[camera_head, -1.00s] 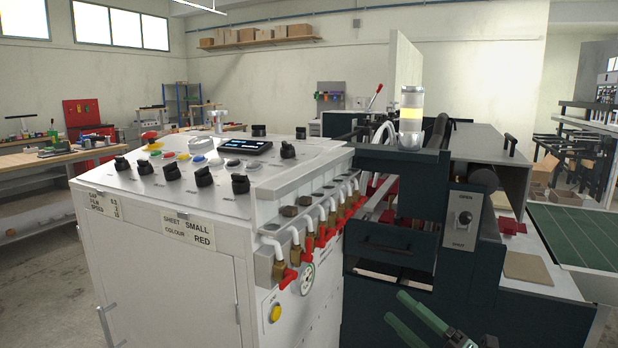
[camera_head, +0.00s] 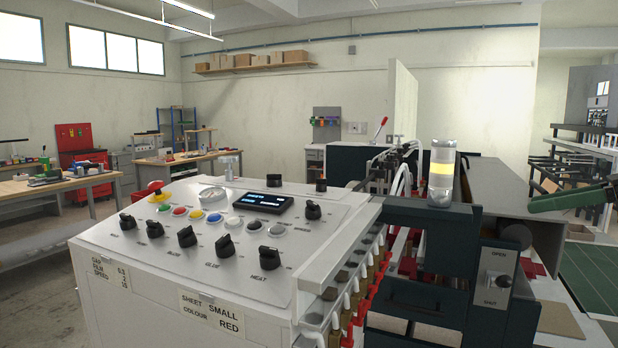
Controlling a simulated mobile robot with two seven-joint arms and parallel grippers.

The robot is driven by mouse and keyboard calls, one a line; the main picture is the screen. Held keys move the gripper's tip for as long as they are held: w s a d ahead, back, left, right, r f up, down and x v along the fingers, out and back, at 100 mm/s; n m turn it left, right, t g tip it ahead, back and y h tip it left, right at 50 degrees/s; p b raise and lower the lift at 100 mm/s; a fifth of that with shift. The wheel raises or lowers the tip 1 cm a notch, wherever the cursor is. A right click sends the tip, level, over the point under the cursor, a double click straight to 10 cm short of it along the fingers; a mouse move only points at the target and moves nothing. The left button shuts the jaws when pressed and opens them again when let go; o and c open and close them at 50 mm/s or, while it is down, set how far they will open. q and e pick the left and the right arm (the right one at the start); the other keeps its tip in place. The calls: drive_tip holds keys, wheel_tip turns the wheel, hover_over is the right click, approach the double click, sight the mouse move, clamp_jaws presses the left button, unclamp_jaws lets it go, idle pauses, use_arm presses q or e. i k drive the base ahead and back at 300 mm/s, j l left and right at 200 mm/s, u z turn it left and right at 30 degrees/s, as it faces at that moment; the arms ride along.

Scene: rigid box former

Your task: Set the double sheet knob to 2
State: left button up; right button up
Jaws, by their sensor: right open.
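The white control panel (camera_head: 215,272) carries several black knobs. The front row runs from a knob (camera_head: 127,222) at left to a knob (camera_head: 268,258) at right, whose label reads HEAT. Another label in this row appears to read GLUE. More black knobs stand behind, one at the right (camera_head: 313,210) and one at the back edge (camera_head: 321,185). The labels are too small to tell which is the double sheet knob or its setting. My left gripper is not in view.
A small display (camera_head: 263,203) and coloured buttons (camera_head: 196,214) sit among the knobs. Red-handled valves (camera_head: 362,308) line the panel's right side. Space above the panel is clear.

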sight(321, 183)
drive_tip(key=i+j, duration=0.25)
drive_tip(key=j, duration=0.15)
drive_tip(key=i+j, duration=0.3)
drive_tip(key=j, duration=0.15)
drive_tip(key=i+j, duration=0.25)
drive_tip(key=j, duration=0.15)
